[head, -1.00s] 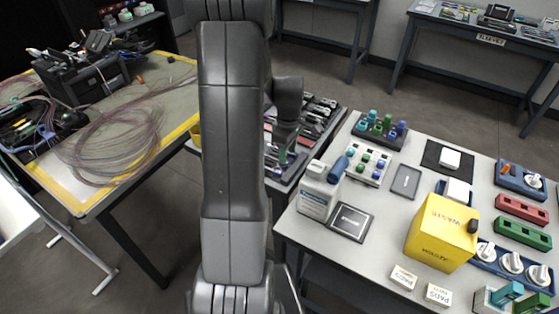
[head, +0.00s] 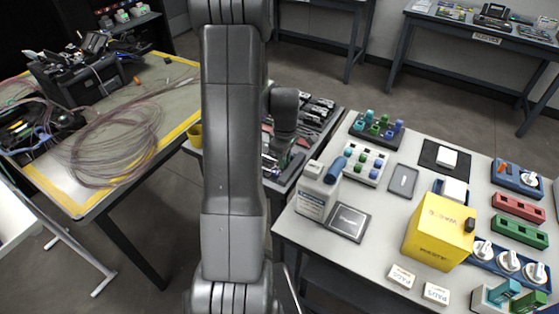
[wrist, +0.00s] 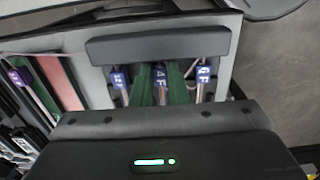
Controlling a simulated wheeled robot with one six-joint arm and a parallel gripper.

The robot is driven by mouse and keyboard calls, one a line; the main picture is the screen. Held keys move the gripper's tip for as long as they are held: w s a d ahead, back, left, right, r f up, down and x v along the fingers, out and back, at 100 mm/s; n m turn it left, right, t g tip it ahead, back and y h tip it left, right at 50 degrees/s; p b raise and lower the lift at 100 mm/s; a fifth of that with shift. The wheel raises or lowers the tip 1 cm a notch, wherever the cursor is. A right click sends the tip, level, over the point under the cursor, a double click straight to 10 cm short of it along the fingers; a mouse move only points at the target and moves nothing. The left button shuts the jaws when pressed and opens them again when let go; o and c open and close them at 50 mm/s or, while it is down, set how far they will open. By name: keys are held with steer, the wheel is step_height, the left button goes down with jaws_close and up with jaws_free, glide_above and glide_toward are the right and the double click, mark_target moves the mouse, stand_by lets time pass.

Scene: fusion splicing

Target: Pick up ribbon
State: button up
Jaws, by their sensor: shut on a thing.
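In the wrist view my gripper (wrist: 161,84) reaches up from the bottom edge, with two green finger-like parts close together. They stand either side of a thin ribbon (wrist: 161,97) with a blue-and-white tag, and my gripper is shut on it. More ribbons with similar tags lie just left (wrist: 121,77) and right (wrist: 203,75), outside the green parts. A dark bar (wrist: 158,45) crosses above all of them. In the head view my arm hides the gripper and the ribbon, over the cart of dark trays.
Left of the gripper are a red-and-green panel (wrist: 60,83) and labelled strips. In the head view a bench with a white bottle (head: 317,195) and yellow waste box (head: 439,230) stands right. A yellow-edged table with coiled fibres (head: 112,145) stands left.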

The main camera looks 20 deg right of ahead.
step_height(320, 180, up, 10)
stand_by(0.5)
stand_by(0.3)
